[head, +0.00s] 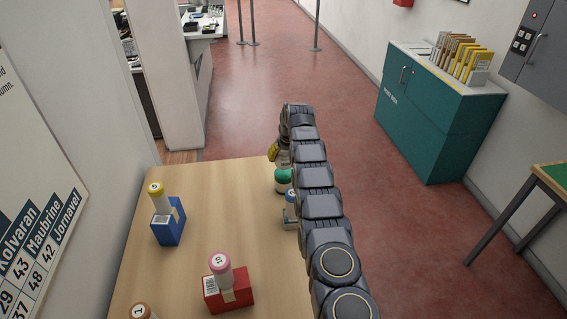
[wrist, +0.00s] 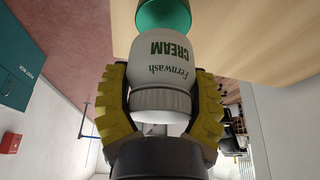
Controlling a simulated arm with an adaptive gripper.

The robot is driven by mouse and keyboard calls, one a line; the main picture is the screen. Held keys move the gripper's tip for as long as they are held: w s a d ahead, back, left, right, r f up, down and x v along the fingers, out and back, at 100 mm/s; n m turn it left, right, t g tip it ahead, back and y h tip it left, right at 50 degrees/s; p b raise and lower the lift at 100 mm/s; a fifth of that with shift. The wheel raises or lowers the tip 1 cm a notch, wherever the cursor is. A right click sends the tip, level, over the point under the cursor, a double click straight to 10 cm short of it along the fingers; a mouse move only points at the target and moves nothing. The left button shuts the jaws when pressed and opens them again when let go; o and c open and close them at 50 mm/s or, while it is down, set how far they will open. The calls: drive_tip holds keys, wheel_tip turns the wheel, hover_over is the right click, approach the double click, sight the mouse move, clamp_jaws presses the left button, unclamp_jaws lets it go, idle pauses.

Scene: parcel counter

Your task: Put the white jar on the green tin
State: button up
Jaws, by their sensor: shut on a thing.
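The white jar (wrist: 168,62), labelled "Fernwash CREAM", is gripped near its ribbed lid. Its other end points at the green tin (wrist: 163,14). My gripper (wrist: 163,108) has its yellow fingers closed on both sides of the jar. In the head view, the green tin (head: 283,176) stands near the table's right edge, partly hidden by my arm. My gripper (head: 276,151) is just above it, mostly hidden. In the wrist view the jar overlaps the tin; I cannot tell whether they touch.
A blue-topped bottle (head: 290,194) stands close in front of the tin, half behind my arm. A blue box (head: 168,235) with a yellow-capped bottle is at left, and a red box (head: 240,292) with a pink-topped bottle is nearer. The table's middle (head: 215,205) is clear.

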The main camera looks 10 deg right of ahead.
sight(283, 163)
drive_tip(key=shift+f, duration=1.6)
drive_tip(key=shift+f, duration=0.1)
drive_tip(key=o, duration=1.1)
drive_tip(key=shift+f, duration=0.1)
drive_tip(key=s+a+r+g, duration=0.1)
drive_tip(key=s+r, duration=0.6)
drive_tip(key=r, duration=0.2)
drive_tip(key=s+a+r, duration=0.1)
drive_tip(key=s+r, duration=0.5)
drive_tip(key=r, duration=0.4)
drive_tip(key=s+r+g, duration=0.1)
drive_tip(key=s, duration=1.3)
drive_tip(key=s+r+m+g, duration=0.1)
drive_tip(key=s+g, duration=0.1)
drive_tip(key=s, duration=1.2)
drive_tip(key=s+r+m+g, duration=0.1)
drive_tip(key=s+g, duration=0.1)
drive_tip(key=s, duration=1.3)
drive_tip(key=shift+d+r+h, duration=0.1)
drive_tip(key=shift+d+h, duration=0.2)
drive_tip(key=shift+d, duration=0.1)
